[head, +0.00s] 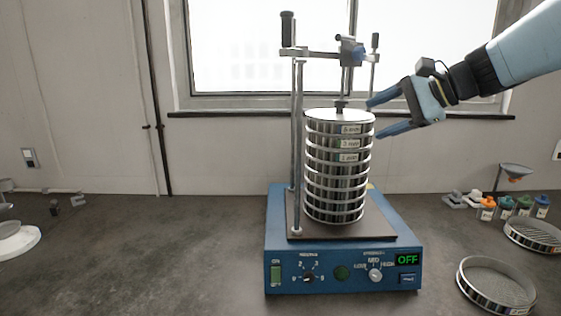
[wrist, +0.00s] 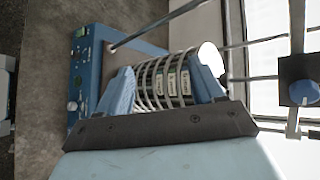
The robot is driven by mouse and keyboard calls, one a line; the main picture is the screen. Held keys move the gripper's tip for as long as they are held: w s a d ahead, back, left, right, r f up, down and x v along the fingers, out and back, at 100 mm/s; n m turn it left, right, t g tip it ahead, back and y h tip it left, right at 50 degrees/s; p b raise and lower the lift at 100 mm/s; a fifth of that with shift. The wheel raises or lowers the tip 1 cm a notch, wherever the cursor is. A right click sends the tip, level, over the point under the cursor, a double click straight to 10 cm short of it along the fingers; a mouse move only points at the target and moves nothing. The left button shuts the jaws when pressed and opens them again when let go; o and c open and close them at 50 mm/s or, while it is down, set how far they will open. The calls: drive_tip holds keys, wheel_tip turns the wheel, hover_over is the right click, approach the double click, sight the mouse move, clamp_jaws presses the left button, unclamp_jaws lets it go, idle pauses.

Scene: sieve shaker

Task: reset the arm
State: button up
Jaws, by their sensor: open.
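My gripper (head: 374,117) comes in from the upper right in the head view, its two blue fingers open beside the top right of the sieve stack (head: 338,180). In the wrist view my gripper (wrist: 165,92) shows its fingers apart, with the sieve stack (wrist: 168,80) beyond and between them in the picture. I cannot tell whether a finger touches the stack. The stack stands upright on the blue sieve shaker (head: 342,262), under the clamp bar (head: 325,52). The shaker's display (head: 407,260) reads OFF.
Two loose sieves (head: 497,286) (head: 534,236) lie at the right of the bench (head: 150,260). Small bottles (head: 505,207) and a funnel (head: 515,171) stand behind them. A white round object (head: 17,240) is at the left edge. The bench left of the shaker is mostly clear.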

drive_tip(key=s+d+f+n+g+h, duration=0.1)
drive_tip(key=s+f+n+h, duration=0.8)
drive_tip(key=s+f, duration=0.5)
drive_tip(key=shift+s+d+f+n+g+h, duration=0.2)
drive_tip(key=shift+s+d+n+g+h, duration=0.1)
drive_tip(key=shift+s+n, duration=1)
drive_tip(key=shift+w, duration=0.15)
